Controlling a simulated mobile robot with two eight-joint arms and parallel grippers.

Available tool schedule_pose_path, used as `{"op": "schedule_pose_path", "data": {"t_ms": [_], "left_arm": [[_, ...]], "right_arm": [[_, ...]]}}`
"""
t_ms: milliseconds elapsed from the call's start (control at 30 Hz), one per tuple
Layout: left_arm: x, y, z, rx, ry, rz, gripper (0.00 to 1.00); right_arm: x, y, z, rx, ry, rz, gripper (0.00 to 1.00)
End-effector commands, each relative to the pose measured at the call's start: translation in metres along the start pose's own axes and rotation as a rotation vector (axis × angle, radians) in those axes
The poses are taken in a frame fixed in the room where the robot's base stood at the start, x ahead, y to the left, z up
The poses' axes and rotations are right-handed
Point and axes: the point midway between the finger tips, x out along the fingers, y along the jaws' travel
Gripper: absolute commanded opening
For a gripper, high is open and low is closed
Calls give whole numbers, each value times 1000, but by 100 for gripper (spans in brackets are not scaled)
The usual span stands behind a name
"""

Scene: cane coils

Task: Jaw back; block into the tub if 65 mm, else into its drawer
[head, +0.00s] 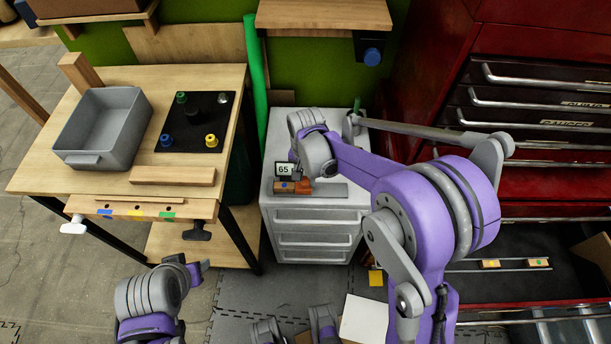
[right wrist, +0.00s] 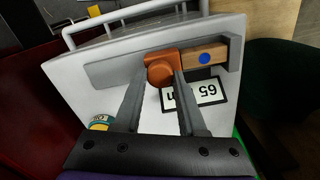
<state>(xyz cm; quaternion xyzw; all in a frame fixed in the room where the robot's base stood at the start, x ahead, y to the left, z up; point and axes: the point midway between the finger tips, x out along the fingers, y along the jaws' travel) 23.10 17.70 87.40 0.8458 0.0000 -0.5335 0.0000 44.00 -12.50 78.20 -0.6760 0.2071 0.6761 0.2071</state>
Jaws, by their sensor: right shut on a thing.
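The wooden block with a blue dot (head: 284,187) lies on the gauge on the white cabinet, and in the right wrist view (right wrist: 205,56) it sits between the orange jaw (right wrist: 163,68) and the gauge's grey end stop. The display (head: 284,169) reads 65. My right gripper (right wrist: 160,74) is shut on the orange jaw's knob. The grey tub (head: 78,141) on the wooden table looks empty. An open drawer (head: 520,250) in the red chest holds blocks with yellow and green marks. My left gripper (head: 198,272) is at lower left, its fingers unclear.
A black board (head: 196,142) with coloured pegs and a wooden bar (head: 172,175) are beside the tub. Colour-marked strips line the table's front (head: 140,209). A green post (head: 256,80) stands between table and cabinet. A roll (right wrist: 101,122) shows near the right gripper.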

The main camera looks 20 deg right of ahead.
Motion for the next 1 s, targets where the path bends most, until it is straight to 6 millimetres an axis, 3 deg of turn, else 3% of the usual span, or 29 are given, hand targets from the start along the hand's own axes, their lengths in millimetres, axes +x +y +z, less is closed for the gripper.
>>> {"op": "schedule_pose_path", "data": {"t_ms": [1000], "left_arm": [[2,0,1,0,-1,0,50]], "right_arm": [[0,5,-2,2,0,0,0]]}}
